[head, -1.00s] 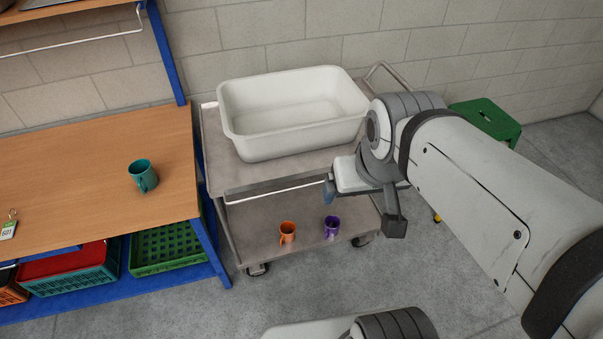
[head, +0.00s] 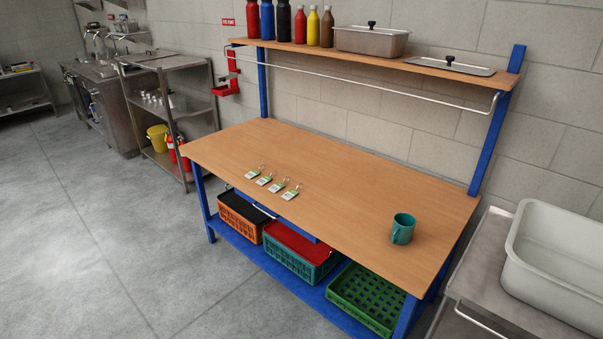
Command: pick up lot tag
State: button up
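Several lot tags lie in a row near the front edge of the wooden tabletop of a blue-framed workbench (head: 350,165). They are small white and green cards with metal rings. From left to right I see a first tag (head: 252,173), a second tag (head: 264,181), a third tag (head: 277,187) and a fourth tag (head: 290,195). Their print is too small to read. My gripper is out of view.
A teal mug (head: 402,229) stands at the bench's right end. Bottles, a steel pan (head: 371,41) and a lid fill the shelf above. Crates sit below. A trolley with a white tub (head: 552,265) stands at right. Floor (head: 90,230) at left is clear.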

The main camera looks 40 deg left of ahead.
aim_at(262, 182)
jog(key=u, duration=1.95)
